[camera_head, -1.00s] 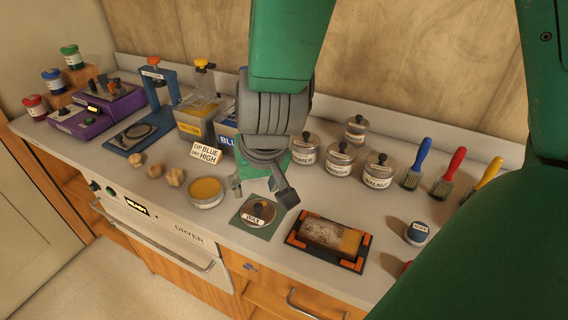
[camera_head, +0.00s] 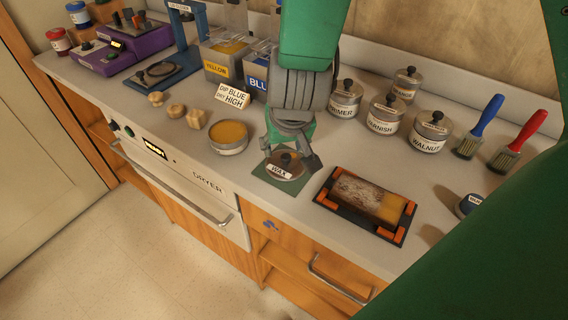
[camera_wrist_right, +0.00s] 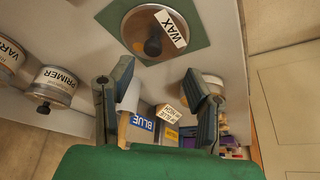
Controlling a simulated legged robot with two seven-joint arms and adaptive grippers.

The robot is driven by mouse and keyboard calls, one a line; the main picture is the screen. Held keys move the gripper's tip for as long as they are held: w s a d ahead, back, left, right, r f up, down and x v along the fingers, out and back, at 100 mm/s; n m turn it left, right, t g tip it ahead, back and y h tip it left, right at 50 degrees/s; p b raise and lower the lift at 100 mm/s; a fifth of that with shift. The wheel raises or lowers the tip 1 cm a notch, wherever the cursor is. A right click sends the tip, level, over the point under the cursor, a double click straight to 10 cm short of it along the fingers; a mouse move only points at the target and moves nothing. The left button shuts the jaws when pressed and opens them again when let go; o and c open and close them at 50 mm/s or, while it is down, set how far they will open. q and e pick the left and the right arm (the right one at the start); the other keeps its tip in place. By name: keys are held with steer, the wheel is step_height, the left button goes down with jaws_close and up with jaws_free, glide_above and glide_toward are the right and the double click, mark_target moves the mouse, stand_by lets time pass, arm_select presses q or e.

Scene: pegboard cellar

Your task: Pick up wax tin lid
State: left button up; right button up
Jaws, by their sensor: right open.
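The wax tin lid (camera_head: 285,166) is a round metal disc with a dark knob and a white WAX label. It lies on a green square mat (camera_head: 266,174) on the counter. The lid also shows at the top of the right wrist view (camera_wrist_right: 150,22). The open wax tin (camera_head: 228,137), with yellow wax inside, stands to its left. My right gripper (camera_head: 291,152) is just above and behind the lid. Its two fingers (camera_wrist_right: 160,88) are spread apart with nothing between them, and the lid is beyond their tips. My left gripper is not in view.
A wooden block in an orange-cornered tray (camera_head: 330,205) sits right of the mat. Lidded tins (camera_head: 387,115) stand behind it. A sign (camera_head: 231,94), dip tanks (camera_head: 222,76) and wooden knobs (camera_head: 176,110) are to the left. The counter's front edge runs close before the mat.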

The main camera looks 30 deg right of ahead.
mark_target(285, 156)
steer(key=shift+w+d+f, duration=0.25)
steer(key=shift+d+f, duration=0.05)
steer(key=shift+f, duration=0.35)
steer(key=x, duration=0.1)
steer(key=b+x, duration=0.1)
steer(key=x, duration=0.2)
steer(key=shift+d+f, duration=0.3)
steer(key=shift+d, duration=0.1)
steer(key=shift+w+f, duration=0.15)
steer(key=shift+f, duration=0.05)
steer(key=shift+a+r, duration=0.1)
steer(key=shift+c, duration=0.8)
jaws_close()
